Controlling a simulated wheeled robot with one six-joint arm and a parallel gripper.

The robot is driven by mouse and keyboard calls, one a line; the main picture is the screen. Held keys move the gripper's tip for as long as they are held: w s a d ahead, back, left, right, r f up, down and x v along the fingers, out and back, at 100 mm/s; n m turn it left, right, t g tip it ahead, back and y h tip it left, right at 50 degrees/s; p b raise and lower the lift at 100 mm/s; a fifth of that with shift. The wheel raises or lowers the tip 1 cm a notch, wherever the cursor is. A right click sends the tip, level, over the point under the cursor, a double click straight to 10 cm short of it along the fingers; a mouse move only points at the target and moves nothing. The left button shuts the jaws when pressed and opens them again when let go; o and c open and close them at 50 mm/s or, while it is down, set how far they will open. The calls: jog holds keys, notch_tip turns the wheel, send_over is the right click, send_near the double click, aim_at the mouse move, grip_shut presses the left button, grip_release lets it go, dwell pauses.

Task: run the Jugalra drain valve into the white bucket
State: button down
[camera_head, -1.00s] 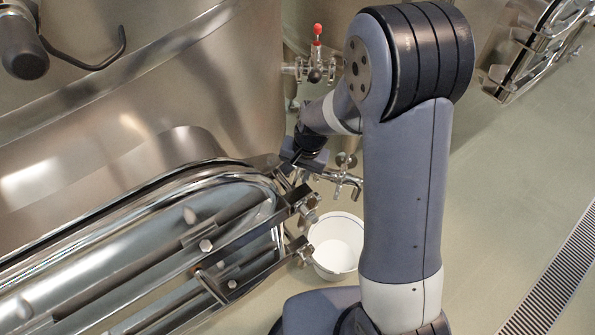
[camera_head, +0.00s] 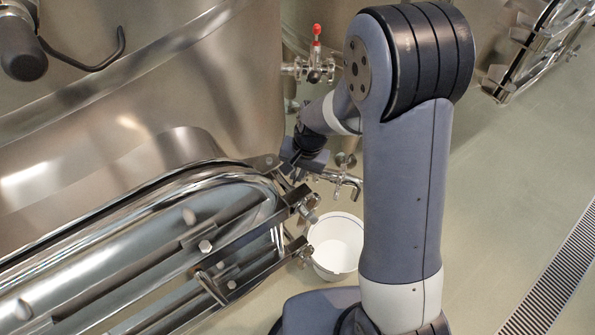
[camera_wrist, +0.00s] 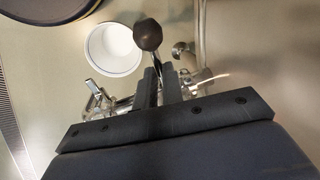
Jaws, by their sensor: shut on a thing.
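The steel drain valve (camera_head: 347,183) sits low on the vat, its outlet bent downward above the white bucket (camera_head: 335,262). The bucket stands on the floor and also shows in the wrist view (camera_wrist: 114,50), with a blue line at its rim. Its inside looks plain white; I see no clear stream. My gripper (camera_wrist: 162,74) is shut on the valve's lever (camera_wrist: 156,65), whose black knob (camera_wrist: 148,34) sticks out past the fingertips. In the head view, my gripper (camera_head: 318,166) is beside the valve and partly hides it.
Another valve with a red-knobbed lever (camera_head: 316,45) is higher on the vat. A steel hatch with clamps (camera_head: 200,245) juts out at left, close to my gripper. A floor grate (camera_head: 555,275) runs along the right, with open floor before it.

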jog(key=shift+s+d+n+b, duration=0.1)
jog(key=shift+d+n+b, duration=0.6)
jog(key=shift+n, duration=0.3)
jog(key=c, duration=1.5)
grip_release()
jog(key=shift+d+r, duration=0.1)
jog(key=shift+r, duration=0.05)
jog(key=r, duration=0.3)
jog(key=d+r, duration=0.1)
jog(key=r, duration=0.3)
jog(key=d+r+p, duration=0.1)
jog(key=r, duration=0.2)
jog(key=shift+s+r, duration=0.15)
jog(key=shift+r, duration=0.05)
